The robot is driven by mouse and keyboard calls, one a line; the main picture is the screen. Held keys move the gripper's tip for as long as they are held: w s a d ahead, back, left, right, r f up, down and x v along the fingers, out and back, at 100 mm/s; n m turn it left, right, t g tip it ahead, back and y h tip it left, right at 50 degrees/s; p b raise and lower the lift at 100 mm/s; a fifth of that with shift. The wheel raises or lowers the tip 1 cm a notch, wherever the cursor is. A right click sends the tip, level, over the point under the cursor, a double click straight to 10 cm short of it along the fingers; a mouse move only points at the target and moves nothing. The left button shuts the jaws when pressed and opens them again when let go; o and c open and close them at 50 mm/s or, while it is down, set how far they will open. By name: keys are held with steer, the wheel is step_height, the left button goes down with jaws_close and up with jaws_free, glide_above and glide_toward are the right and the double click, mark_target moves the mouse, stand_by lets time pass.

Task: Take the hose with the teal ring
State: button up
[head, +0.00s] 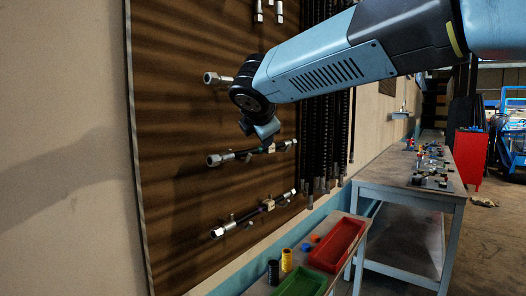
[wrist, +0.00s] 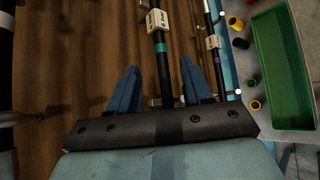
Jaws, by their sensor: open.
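The hose with the teal ring (wrist: 161,62) is a dark tube with a white label block near its upper end in the wrist view. In the head view this looks like the middle hose (head: 230,156), lying across the brown board on pegs. My gripper (wrist: 160,72) is open, with its blue fingers on either side of that hose in the wrist view. I cannot tell how deep the hose sits between them. In the head view my gripper (head: 266,136) is at the hose's right part and hides some of it.
A hose with a purple ring (wrist: 215,58) is mounted below, close to the right finger. An upper hose (head: 217,79) is partly behind my arm. Dark hoses (head: 325,140) hang at the right. A green tray (head: 300,284) and a red tray (head: 338,245) stand on a bench below.

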mark_target(261, 148)
steer(key=x, duration=1)
jaws_close()
stand_by(0.4)
